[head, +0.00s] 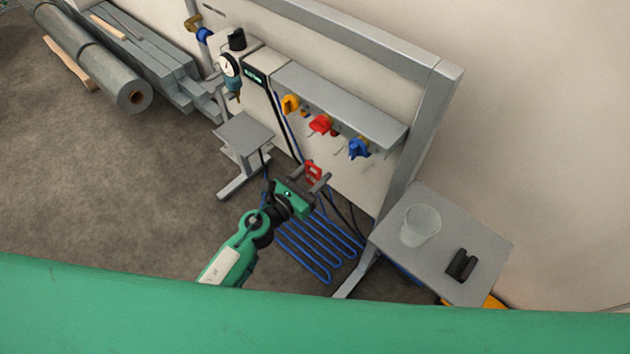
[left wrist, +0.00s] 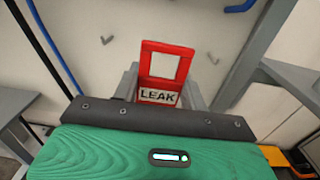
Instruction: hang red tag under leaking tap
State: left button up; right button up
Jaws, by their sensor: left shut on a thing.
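My left gripper (head: 312,178) is shut on the red tag (head: 313,167), in front of the panel and below the tap row. In the left wrist view the tag (left wrist: 186,72) stands upright between the fingers, with a rectangular opening above a white LEAK label. Three taps sit under the grey shelf in the head view: a yellow tap (head: 291,104), a red tap (head: 321,124) and a blue tap (head: 359,149). Small hooks show on the panel in the left wrist view, a left one (left wrist: 107,40) and a right one (left wrist: 212,58), apart from the tag. I cannot tell which tap leaks.
A side table (head: 458,228) at right bears a clear cup (head: 421,224) and a black object (head: 461,265). Blue tubing (head: 315,250) lies low behind my gripper. A small grey stand (head: 243,134) is at left of the panel. Open floor (head: 120,190) lies further left.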

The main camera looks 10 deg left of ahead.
aim_at(345, 153)
pick_arm(q)
jog(key=shift+w+d+f, duration=0.15)
jog(key=shift+d+f, duration=0.1)
jog(key=shift+f, duration=0.1)
jog(key=shift+f+x, duration=0.15)
jog(key=shift+x, duration=1.45)
jog(key=shift+f+x, duration=0.1)
jog(key=shift+x, duration=2.35)
jog(key=shift+f, duration=0.25)
jog(key=shift+w+d+f+b, duration=0.2)
jog(key=shift+f+b, duration=0.05)
jog(key=shift+b, duration=0.45)
jog(key=shift+f, duration=0.15)
jog(key=shift+b, duration=0.35)
pick_arm(e)
notch_tip(345, 153, up, 6)
jog(key=w+a, duration=0.1)
jog(key=shift+w+a, duration=0.15)
jog(key=shift+w, duration=0.1)
pick_arm(q)
jog(key=shift+d, duration=0.1)
pick_arm(e)
jog(key=shift+w, duration=0.25)
